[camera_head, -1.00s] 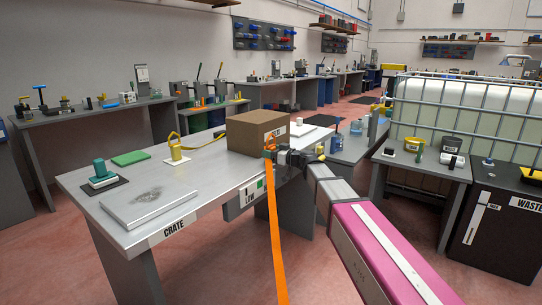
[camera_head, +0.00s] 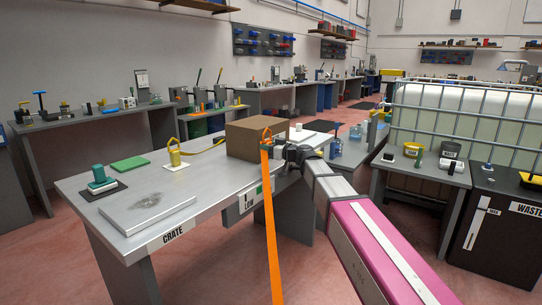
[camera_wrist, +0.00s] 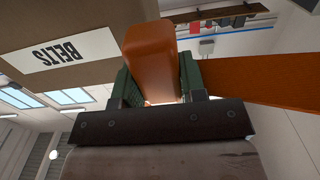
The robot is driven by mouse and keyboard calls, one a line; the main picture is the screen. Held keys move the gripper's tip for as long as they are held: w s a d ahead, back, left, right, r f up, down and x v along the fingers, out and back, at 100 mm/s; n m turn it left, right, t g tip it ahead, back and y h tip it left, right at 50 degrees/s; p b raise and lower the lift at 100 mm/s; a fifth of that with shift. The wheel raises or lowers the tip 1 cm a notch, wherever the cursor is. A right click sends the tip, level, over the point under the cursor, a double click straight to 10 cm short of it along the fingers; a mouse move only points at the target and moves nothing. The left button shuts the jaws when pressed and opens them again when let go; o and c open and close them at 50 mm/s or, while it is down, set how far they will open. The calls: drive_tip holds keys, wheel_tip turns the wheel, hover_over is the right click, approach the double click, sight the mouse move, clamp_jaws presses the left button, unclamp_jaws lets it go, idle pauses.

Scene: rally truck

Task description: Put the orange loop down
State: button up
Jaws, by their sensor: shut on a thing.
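The orange loop (camera_head: 268,215) is a long strap that hangs from my gripper (camera_head: 272,149) past the table's front edge and out of the bottom of the head view. My gripper is shut on its top end, right in front of the brown cardboard box. In the wrist view the orange loop (camera_wrist: 152,62) stands between the green-padded fingers (camera_wrist: 158,85), and a wide band of it runs off to the right. The box (camera_wrist: 60,25) with its BELTS label is close at the upper left there. The loop's lower end is out of view.
The box (camera_head: 248,138) stands on the grey table (camera_head: 205,187) marked CRATE. A flat metal plate (camera_head: 148,212), a green pad (camera_head: 130,163), a yellow-handled piece (camera_head: 175,155) and a green block (camera_head: 99,176) are also on it. Bare tabletop lies between them.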

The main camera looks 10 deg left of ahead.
drive_tip(key=s+a+r, duration=0.4)
drive_tip(key=s+r, duration=0.2)
drive_tip(key=s, duration=0.2)
drive_tip(key=w+d+f+m+t+h, duration=0.2)
drive_tip(key=w+d+m+t+h, duration=0.3)
drive_tip(key=d, duration=0.7)
drive_tip(key=w+d+f+m+t+h, duration=0.1)
drive_tip(key=w+d+m+t+h, duration=0.25)
drive_tip(key=w+d, duration=0.6)
drive_tip(key=d+r+m+t+h, duration=0.2)
drive_tip(key=d+m+h, duration=0.3)
drive_tip(key=d, duration=2.2)
drive_tip(key=r+h, duration=0.1)
drive_tip(key=h, duration=0.2)
drive_tip(key=shift+w+d+t, duration=0.3)
drive_tip(key=shift+w+t, duration=0.05)
drive_tip(key=shift+w, duration=0.05)
drive_tip(key=shift+a+r, duration=0.1)
drive_tip(key=shift+a, duration=0.05)
